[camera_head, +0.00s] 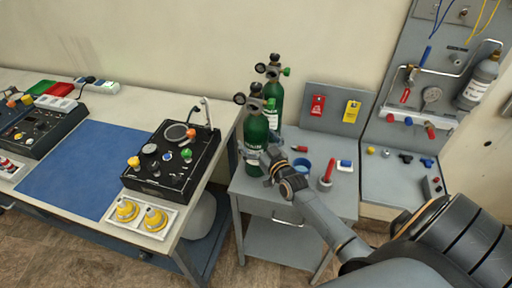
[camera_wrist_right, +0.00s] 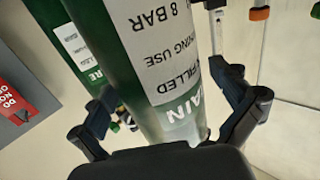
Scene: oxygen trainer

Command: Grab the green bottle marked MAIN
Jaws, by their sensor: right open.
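The front green bottle (camera_head: 256,132) stands upright at the left of the grey cart, with a black valve and gauge on top. In the right wrist view this green bottle (camera_wrist_right: 125,55) fills the middle, and its white label ends in "AIN", upside down. My right gripper (camera_head: 266,162) is at its lower part. In the wrist view the open fingers of my right gripper (camera_wrist_right: 168,98) lie on either side of the bottle; I cannot tell whether they touch it. A second green bottle (camera_head: 276,97) stands behind; its label in the wrist view ends in "RE". My left gripper is not in view.
A blue cup (camera_head: 302,167), a red-handled tool (camera_head: 327,174) and small items stand right of the bottle on the grey cart (camera_head: 243,187). A panel with red and yellow tags (camera_head: 352,111) rises behind. A white table with a black control box (camera_head: 172,158) is at left.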

